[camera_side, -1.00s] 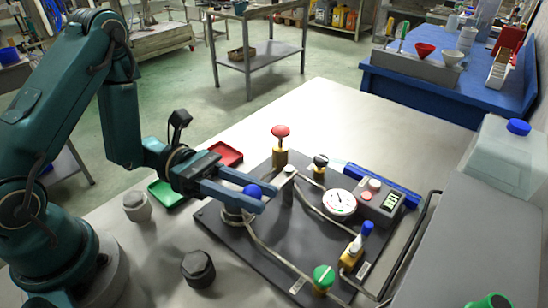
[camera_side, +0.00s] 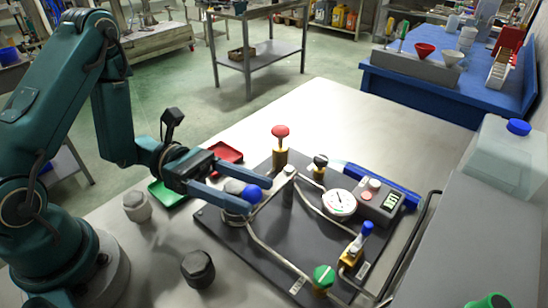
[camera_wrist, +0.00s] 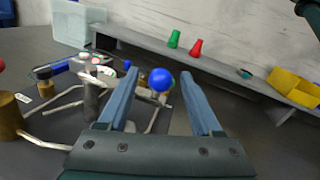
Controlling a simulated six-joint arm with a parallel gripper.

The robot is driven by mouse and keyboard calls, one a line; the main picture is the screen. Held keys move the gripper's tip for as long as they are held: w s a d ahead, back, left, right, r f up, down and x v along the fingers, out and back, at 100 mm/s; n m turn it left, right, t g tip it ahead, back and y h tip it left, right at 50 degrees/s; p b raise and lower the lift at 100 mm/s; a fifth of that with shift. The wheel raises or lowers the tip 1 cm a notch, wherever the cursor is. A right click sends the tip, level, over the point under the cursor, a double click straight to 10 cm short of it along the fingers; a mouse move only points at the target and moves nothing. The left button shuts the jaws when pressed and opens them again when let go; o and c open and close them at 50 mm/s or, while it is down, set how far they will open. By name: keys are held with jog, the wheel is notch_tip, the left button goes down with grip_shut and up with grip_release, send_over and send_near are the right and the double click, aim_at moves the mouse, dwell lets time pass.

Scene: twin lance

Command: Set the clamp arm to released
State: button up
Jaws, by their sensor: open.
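A blue ball knob (camera_side: 252,193), which looks like the handle end of the clamp arm, sits beside a round grey fitting (camera_side: 234,187) at the left part of the dark panel. The clamp arm itself is mostly hidden by my fingers, so I cannot tell its setting. My gripper (camera_side: 257,195) is open, its two long blue-grey fingers reaching from the left on either side of the knob. In the wrist view the blue knob (camera_wrist: 160,79) shows in the gap between the fingertips (camera_wrist: 158,73). I see no grip on it.
The dark panel (camera_side: 285,245) carries pipes, a red-knobbed valve (camera_side: 280,133), a dial gauge (camera_side: 339,203), a blue-handled valve (camera_side: 366,229) and a green knob (camera_side: 324,276). A black hex knob (camera_side: 198,268) stands in front.

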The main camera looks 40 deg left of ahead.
jog(key=shift+v, duration=1.8)
jog(key=c, duration=0.6)
jog(key=shift+r, duration=0.15)
grip_shut()
jog(key=w+a+r+m+g+y, duration=0.3)
jog(key=a+r+m+g+y, duration=0.35)
jog(key=a, duration=0.45)
jog(key=shift+t+y, duration=0.25)
jog(key=shift+y, duration=0.2)
jog(key=x, duration=1)
jog(key=shift+w+f, duration=0.2)
jog(key=shift+f, duration=0.05)
jog(key=shift+s+d+r, duration=0.1)
jog(key=shift+d+r, duration=0.05)
jog(key=shift+d, duration=0.45)
jog(key=shift+d+r, duration=0.15)
jog(key=shift+d, duration=0.5)
jog(key=shift+s+d+r, duration=0.1)
jog(key=shift+d+r, duration=0.05)
jog(key=shift+d, duration=0.5)
